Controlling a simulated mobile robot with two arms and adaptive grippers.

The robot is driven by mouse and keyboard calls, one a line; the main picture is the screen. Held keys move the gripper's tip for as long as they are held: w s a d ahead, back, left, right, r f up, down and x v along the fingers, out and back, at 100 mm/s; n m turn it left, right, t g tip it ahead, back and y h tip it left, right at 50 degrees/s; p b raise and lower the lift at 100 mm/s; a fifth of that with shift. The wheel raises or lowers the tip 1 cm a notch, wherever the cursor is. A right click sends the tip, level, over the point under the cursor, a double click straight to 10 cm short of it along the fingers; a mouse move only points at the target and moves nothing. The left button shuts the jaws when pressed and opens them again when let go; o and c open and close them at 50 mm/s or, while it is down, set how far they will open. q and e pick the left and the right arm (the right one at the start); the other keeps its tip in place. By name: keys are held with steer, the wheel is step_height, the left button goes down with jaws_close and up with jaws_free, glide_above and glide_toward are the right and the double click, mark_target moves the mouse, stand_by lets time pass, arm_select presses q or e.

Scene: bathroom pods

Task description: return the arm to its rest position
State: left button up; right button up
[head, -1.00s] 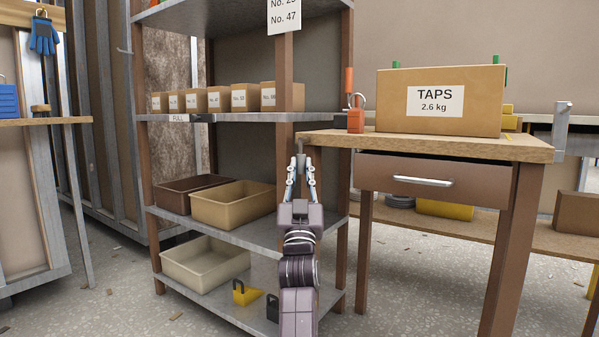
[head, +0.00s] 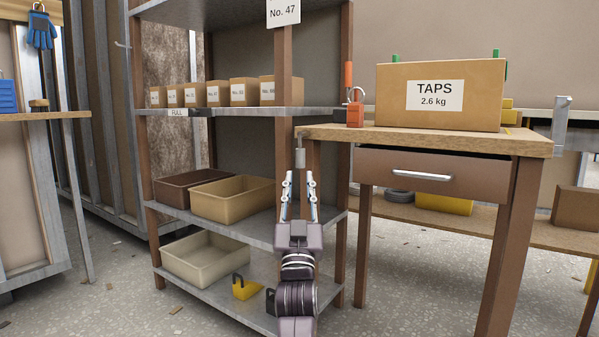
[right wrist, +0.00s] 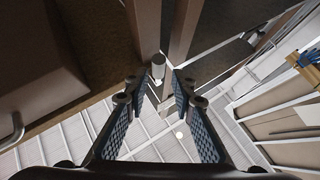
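My right arm comes up from the bottom of the head view, in front of the shelf unit (head: 340,180). Its gripper (head: 299,178) points up, its two fingers apart with nothing between them. In the right wrist view the blue-padded fingers of this gripper (right wrist: 157,90) are also spread. A small grey cylinder (head: 300,158) hangs at the left corner of the workbench, just above the fingertips in the head view. It also shows beyond the fingertips in the right wrist view (right wrist: 158,66). My left gripper is in neither view.
Bins, including a tan one (head: 235,207), and small boxes fill the shelves. Open floor (head: 410,280) lies below the workbench.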

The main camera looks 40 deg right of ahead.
steer(key=shift+v, duration=0.85)
steer(key=shift+r, duration=0.1)
